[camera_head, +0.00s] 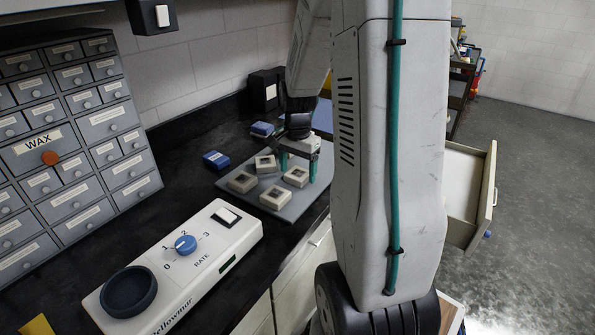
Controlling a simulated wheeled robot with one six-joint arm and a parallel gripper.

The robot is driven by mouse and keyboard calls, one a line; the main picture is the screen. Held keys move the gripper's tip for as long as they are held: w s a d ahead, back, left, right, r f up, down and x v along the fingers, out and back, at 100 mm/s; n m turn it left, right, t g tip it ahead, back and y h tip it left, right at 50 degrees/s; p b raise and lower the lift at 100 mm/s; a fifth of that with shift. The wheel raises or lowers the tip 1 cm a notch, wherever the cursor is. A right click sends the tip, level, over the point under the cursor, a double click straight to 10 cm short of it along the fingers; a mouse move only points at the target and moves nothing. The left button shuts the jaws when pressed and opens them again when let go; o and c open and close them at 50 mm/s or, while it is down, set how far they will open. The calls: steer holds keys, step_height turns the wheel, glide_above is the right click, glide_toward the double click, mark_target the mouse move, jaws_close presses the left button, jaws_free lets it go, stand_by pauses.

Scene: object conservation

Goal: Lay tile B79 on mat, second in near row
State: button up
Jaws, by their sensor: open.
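A grey mat (304,204) lies on the dark counter. On it lie several pale square tiles with darker centres: one at the left (242,182), one at the back (266,164), one at the right (296,176) and one at the front (275,198). No marking on them is readable, so I cannot tell which is B79. My gripper (298,167) points down over the right part of the mat, its teal fingers open. The right tile is close to the fingers, and nothing shows held between them. My arm hides the area to the right.
A blue block (216,160) and a blue box (262,129) sit behind the mat. A white shaker (185,262) stands in front, left of my arm. A grey drawer cabinet (75,135) is at the left. A drawer (470,190) stands open at right.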

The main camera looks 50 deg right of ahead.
mark_target(297, 173)
step_height(297, 173, up, 11)
steer(key=s+a+r+n, duration=0.2)
steer(key=a+r+n, duration=0.1)
steer(key=a, duration=0.4)
steer(key=s+a+r+n, duration=0.3)
steer(key=a+n, duration=0.1)
steer(key=a, duration=0.3)
steer(key=s+a+n+t, duration=0.1)
steer(key=s+a+n, duration=0.8)
steer(key=s+a, duration=0.2)
steer(key=shift+s+a+f, duration=0.3)
steer(key=shift+s, duration=0.45)
